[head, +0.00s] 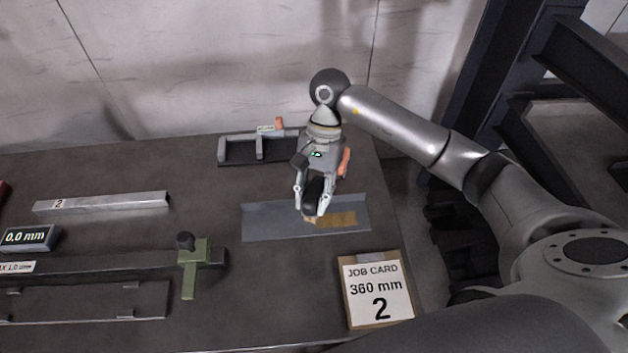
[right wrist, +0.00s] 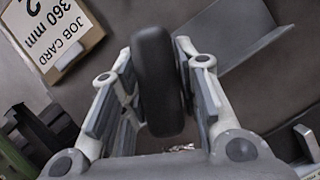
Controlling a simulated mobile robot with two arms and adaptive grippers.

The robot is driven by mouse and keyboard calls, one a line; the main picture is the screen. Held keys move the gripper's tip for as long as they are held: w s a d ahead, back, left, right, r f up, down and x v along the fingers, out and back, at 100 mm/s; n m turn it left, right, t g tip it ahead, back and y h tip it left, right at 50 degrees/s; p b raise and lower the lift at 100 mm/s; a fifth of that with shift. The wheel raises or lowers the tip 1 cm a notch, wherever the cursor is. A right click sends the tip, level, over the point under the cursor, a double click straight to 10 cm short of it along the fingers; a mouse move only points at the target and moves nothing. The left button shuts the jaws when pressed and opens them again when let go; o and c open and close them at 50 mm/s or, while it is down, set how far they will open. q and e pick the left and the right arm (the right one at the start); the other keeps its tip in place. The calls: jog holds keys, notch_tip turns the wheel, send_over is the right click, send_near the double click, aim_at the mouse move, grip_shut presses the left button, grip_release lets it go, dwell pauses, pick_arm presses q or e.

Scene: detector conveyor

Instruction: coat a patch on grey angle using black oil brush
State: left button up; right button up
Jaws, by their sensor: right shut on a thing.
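The grey angle (head: 266,222) lies on the table in the middle of the head view. A yellow-brown patch (head: 342,219) shows on its right part. My right gripper (head: 312,206) is over the angle, pointing down, and is shut on the black oil brush (head: 314,189). In the right wrist view the brush's rounded black body (right wrist: 160,80) stands between the fingers, with the angle (right wrist: 235,45) beyond it at upper right. The pale brush tip (head: 309,218) is at the left edge of the patch; I cannot tell whether it touches. My left gripper is not in view.
The job card (head: 378,292) stands front right of the angle. A grey fixture (head: 240,149) is behind it. At left are a metal bar (head: 120,202), a 0.0 mm display (head: 27,238) and a green-ended gauge (head: 197,256). The table's right edge is close to the angle.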

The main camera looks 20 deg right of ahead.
aim_at(313, 191)
notch_tip(313, 191, up, 3)
jog(key=shift+w+a+f+p, duration=0.15)
jog(key=shift+f+p, duration=0.05)
jog(key=shift+p, duration=0.25)
jog(key=shift+r, duration=0.45)
jog(key=shift+f, duration=0.1)
